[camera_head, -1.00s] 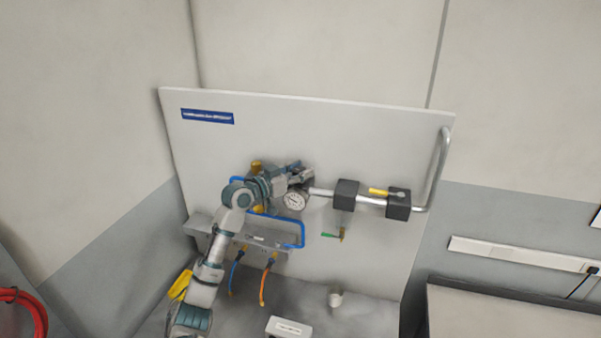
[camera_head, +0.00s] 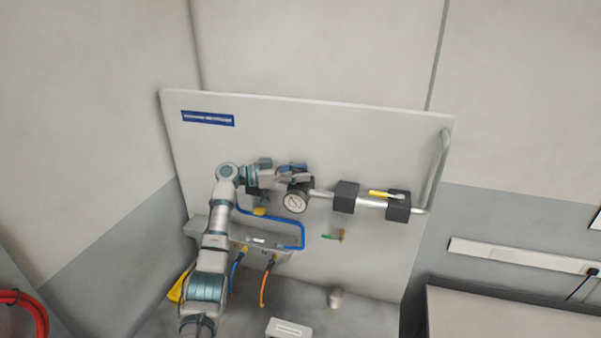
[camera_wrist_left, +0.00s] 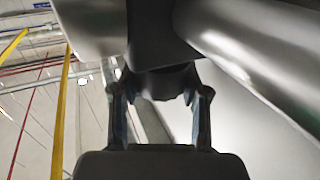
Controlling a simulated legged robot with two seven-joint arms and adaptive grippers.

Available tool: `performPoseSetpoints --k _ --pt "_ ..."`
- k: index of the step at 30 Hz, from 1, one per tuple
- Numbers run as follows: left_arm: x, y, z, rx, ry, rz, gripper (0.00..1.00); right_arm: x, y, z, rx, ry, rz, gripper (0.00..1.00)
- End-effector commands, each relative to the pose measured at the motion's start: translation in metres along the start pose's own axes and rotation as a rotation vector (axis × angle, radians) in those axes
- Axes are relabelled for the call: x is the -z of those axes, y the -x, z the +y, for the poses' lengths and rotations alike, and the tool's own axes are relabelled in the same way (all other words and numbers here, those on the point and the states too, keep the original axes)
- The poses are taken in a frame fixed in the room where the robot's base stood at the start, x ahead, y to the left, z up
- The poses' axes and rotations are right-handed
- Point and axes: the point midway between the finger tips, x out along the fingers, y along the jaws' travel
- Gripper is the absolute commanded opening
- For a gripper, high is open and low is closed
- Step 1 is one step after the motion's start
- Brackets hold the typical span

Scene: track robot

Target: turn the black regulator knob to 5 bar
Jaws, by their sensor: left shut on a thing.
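The black regulator knob (camera_wrist_left: 163,82) shows in the left wrist view between the two fingers of my left gripper (camera_wrist_left: 160,108), which is shut on it. In the head view my left gripper (camera_head: 306,175) is at the pipe, just above the round pressure gauge (camera_head: 295,203), and hides most of the knob. The gauge has a white face and a dark rim; its reading is too small to make out. My right gripper is not in view.
A silver pipe with two black blocks (camera_head: 346,197) and a yellow lever (camera_head: 380,193) runs right from the gauge. A green-handled valve (camera_head: 330,238) sits below.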

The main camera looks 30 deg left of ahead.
Motion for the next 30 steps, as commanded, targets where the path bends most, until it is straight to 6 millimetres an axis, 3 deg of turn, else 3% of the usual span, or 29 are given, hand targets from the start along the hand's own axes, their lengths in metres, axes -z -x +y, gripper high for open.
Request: performPoseSetpoints --k 11,12,15,25,30 --pt "0.000 0.000 -0.001 -0.001 -0.001 -0.001 0.10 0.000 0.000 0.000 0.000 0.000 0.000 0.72" --pt "0.000 0.000 -0.001 -0.001 -0.001 -0.001 0.48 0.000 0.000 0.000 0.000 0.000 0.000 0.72" --pt "0.000 0.000 -0.001 -0.002 0.000 -0.002 0.72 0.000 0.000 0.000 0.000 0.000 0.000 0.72" --pt "0.002 0.000 0.001 -0.003 -0.001 -0.001 0.72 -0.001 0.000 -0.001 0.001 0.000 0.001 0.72" --pt "0.025 -0.001 0.000 -0.003 -0.002 0.001 0.72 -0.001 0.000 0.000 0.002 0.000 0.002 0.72"
